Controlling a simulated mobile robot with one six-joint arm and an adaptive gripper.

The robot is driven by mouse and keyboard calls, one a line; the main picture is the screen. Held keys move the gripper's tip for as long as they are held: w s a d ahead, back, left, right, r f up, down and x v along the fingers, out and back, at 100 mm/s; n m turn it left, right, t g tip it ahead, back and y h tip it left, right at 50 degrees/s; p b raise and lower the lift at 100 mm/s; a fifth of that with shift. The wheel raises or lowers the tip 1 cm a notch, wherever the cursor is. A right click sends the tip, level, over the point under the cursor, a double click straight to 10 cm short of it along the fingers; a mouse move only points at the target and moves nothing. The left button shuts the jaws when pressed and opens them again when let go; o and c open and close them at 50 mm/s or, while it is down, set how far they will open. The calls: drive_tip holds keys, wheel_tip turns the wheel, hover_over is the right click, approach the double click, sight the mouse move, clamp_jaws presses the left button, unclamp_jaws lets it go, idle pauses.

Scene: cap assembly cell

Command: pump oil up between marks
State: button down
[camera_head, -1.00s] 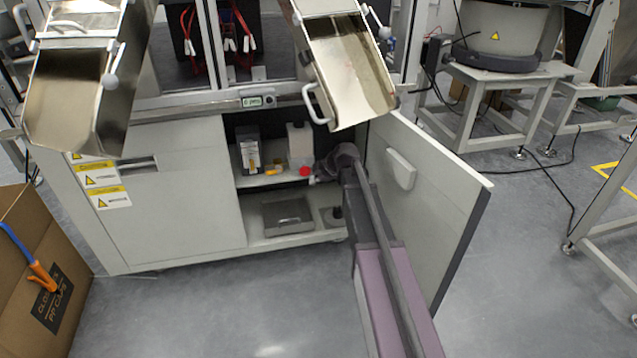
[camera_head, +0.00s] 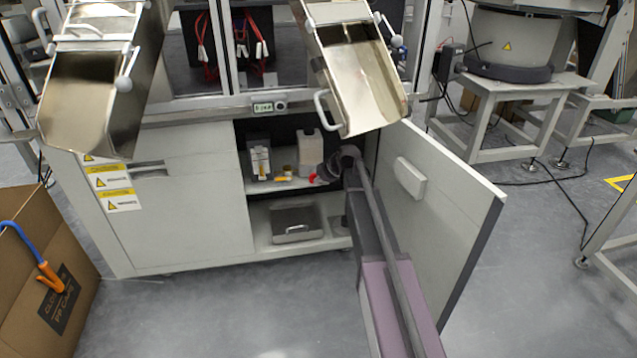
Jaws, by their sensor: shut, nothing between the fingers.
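My gripper (camera_head: 324,174) is dark and reaches into the open lower cabinet from the right, at the upper shelf. It looks shut and empty. Its tip is at a small red part (camera_head: 313,178) and covers some of it; I cannot tell whether they touch. A pale translucent container (camera_head: 308,152) stands on the shelf just behind, its lower right hidden by the gripper. Small yellow-orange pieces (camera_head: 283,179) lie between. Any level marks or oil are too small to make out.
The open cabinet door (camera_head: 437,205) stands right of my arm. A grey metal tray (camera_head: 297,225) sits on the cabinet floor. Two metal chutes (camera_head: 92,95) (camera_head: 360,85) overhang the cabinet. A cardboard box (camera_head: 38,270) is at left. The floor (camera_head: 220,315) in front is clear.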

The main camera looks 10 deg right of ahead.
drive_tip(key=shift+w, duration=1.4)
drive_tip(key=shift+s, duration=0.1)
drive_tip(key=s+d+r+p, duration=0.4)
drive_tip(key=s+r+p, duration=0.3)
drive_tip(key=s, duration=0.2)
drive_tip(key=shift+r, duration=0.15)
idle(1.2)
